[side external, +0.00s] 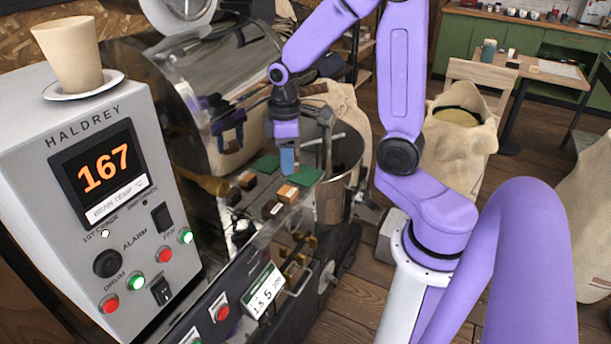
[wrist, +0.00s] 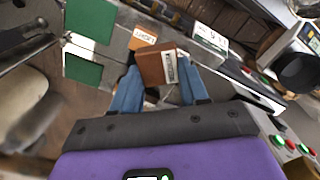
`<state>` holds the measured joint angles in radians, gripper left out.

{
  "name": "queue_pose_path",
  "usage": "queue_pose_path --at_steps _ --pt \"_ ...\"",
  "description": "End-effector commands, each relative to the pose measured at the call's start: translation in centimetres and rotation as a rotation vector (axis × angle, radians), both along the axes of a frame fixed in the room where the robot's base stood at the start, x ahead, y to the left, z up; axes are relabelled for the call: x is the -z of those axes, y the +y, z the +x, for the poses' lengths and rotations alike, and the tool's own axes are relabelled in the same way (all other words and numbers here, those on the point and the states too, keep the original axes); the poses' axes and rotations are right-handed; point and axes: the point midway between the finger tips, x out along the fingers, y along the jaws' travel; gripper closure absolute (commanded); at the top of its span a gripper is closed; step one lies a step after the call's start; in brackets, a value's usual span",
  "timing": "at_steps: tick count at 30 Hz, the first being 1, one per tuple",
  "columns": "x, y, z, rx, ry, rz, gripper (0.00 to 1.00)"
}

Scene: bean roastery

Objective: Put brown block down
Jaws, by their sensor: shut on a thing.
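The brown block (wrist: 152,68) sits between the blue fingers of my gripper (wrist: 157,78) in the wrist view, with a white label on its right side. My gripper is shut on it. In the side view, my gripper (side external: 288,161) points down over the metal tray near the green squares, and the fingers mostly hide the held block. Another green square (side external: 265,164) lies farther left. In the wrist view, an orange labelled block (wrist: 143,38) shows just beyond the held block.
A dark brown block (side external: 247,181) and a small labelled block (side external: 271,209) lie near the tray's front edge. The roaster drum (side external: 215,75) stands behind at left. The control box (side external: 150,255) with a cup (side external: 70,55) on top stands in front at left.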

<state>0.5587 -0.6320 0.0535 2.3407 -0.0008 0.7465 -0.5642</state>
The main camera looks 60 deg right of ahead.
Motion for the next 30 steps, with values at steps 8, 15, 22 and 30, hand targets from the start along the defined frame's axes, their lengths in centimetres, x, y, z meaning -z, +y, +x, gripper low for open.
queue_pose_path --at_steps 8,15,22,30 --pt "1.4 -7.0 2.4 0.369 0.001 0.001 0.87" --pt "2.3 -11.1 2.8 0.564 0.001 0.000 0.87" --pt "3.2 -12.6 2.8 0.636 0.003 0.000 0.87" --pt "6.7 -12.7 2.7 0.641 0.005 0.001 0.87"
